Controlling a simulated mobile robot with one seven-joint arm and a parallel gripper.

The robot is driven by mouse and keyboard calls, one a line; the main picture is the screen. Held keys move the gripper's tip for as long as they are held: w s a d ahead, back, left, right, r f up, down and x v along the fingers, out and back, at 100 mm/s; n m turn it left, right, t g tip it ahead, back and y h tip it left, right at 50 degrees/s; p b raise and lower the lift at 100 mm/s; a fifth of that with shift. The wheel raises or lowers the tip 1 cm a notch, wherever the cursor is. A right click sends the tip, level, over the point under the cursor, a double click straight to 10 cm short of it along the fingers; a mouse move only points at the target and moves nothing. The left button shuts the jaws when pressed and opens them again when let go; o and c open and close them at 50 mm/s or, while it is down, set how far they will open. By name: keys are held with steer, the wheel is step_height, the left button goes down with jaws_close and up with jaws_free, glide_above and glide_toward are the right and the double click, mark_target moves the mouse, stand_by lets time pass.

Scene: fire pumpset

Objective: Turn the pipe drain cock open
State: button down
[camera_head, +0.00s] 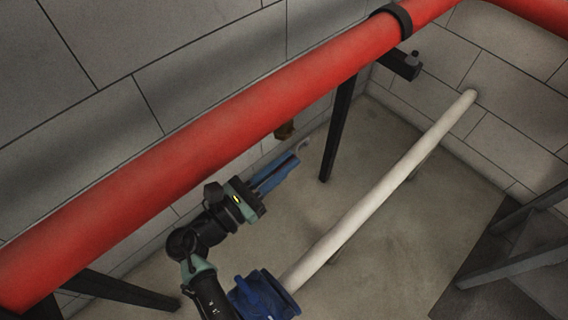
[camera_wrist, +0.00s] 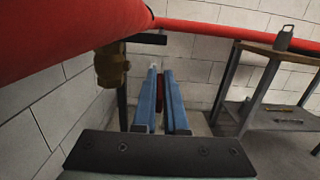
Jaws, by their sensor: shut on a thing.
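The pipe drain cock (camera_head: 285,130) is a small brass fitting hanging under the thick red pipe (camera_head: 240,107). It also shows in the wrist view (camera_wrist: 110,66), left of my fingers. My gripper (camera_head: 292,160) is below and slightly right of the brass body in the head view, its blue fingers pointing up and right. In the wrist view my gripper (camera_wrist: 161,72) has its two fingers close together around a narrow dark red piece (camera_wrist: 160,91), which looks like the cock's handle. Its link to the brass body is hidden, so I cannot tell the handle's angle.
A block wall (camera_head: 200,85) runs close behind the red pipe. Dark support legs (camera_head: 338,130) stand under it. A white pipe (camera_head: 385,185) crosses to the right, above bare floor. A table (camera_wrist: 280,52) stands at the right in the wrist view.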

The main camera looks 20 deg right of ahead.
step_height(320, 180, down, 2)
steer(key=t+h+b, duration=0.1)
steer(key=h+b, duration=0.1)
steer(key=b, duration=0.1)
steer(key=shift+d+f+b, duration=0.1)
steer(key=shift+f+b, duration=0.05)
steer(key=shift+b, duration=0.2)
steer(key=shift+h+b, duration=0.6)
steer(key=shift+b, duration=0.2)
steer(key=c, duration=1)
jaws_free()
steer(key=shift+o, duration=0.2)
steer(key=v, duration=1.3)
steer(key=shift+f, duration=0.1)
